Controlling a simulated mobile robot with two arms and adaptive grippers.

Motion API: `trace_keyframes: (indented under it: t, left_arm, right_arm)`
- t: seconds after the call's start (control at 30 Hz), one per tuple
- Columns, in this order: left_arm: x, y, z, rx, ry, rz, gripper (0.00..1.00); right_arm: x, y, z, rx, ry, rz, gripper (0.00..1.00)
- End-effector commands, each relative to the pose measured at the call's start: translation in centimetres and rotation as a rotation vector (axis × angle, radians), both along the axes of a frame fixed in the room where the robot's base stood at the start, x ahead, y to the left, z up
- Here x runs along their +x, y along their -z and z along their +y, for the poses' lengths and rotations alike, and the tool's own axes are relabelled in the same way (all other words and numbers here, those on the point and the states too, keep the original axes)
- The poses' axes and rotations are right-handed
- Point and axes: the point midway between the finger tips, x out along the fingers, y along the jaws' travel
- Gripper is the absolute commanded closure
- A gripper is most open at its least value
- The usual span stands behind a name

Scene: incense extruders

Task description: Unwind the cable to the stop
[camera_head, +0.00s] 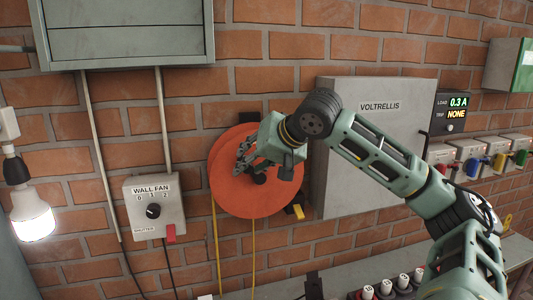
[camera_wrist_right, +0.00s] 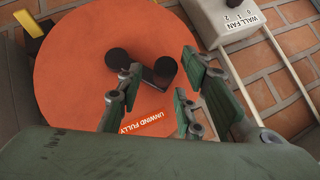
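The orange cable reel (camera_head: 230,194) is mounted on the brick wall, and yellow cable (camera_head: 216,245) hangs below it in two strands. In the right wrist view the reel (camera_wrist_right: 70,90) fills the middle, with a label reading "UNWIND FULLY" (camera_wrist_right: 142,124). A dark crank on its face has a round hub (camera_wrist_right: 117,60) and a knob (camera_wrist_right: 165,69). My right gripper (camera_head: 243,158) is in front of the reel and hides part of it. In the wrist view the right gripper (camera_wrist_right: 158,92) has spread fingers, with the knob seen between them; contact cannot be told. My left gripper is out of view.
A yellow block (camera_head: 297,211) sits at the reel's lower right. The wall fan switch box (camera_head: 155,207) is at left, a grey Voltrellis cabinet (camera_head: 370,150) at right. A lit bulb (camera_head: 32,215) hangs far left. Plugs (camera_head: 403,281) line the bench below.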

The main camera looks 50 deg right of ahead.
Motion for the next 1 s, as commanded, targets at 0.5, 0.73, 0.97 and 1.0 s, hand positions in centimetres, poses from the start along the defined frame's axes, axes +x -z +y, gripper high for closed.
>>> trace_keyframes:
  t: [0.5, 0.73, 0.97, 1.0]
  left_arm:
    - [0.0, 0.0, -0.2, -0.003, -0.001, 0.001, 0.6]
    - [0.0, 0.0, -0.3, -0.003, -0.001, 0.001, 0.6]
    - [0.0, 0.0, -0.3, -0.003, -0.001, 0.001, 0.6]
    - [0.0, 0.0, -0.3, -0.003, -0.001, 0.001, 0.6]
  right_arm:
    - [-3.6, -3.1, 0.4, 0.004, 0.0, -0.006, 0.66]
    - [-7.2, -5.7, 0.7, 0.001, 0.0, -0.002, 0.66]
    - [-8.9, -7.0, 0.9, 0.001, -0.001, 0.002, 0.66]
    - [-9.0, -7.0, 0.9, 0.001, -0.001, 0.003, 0.66]
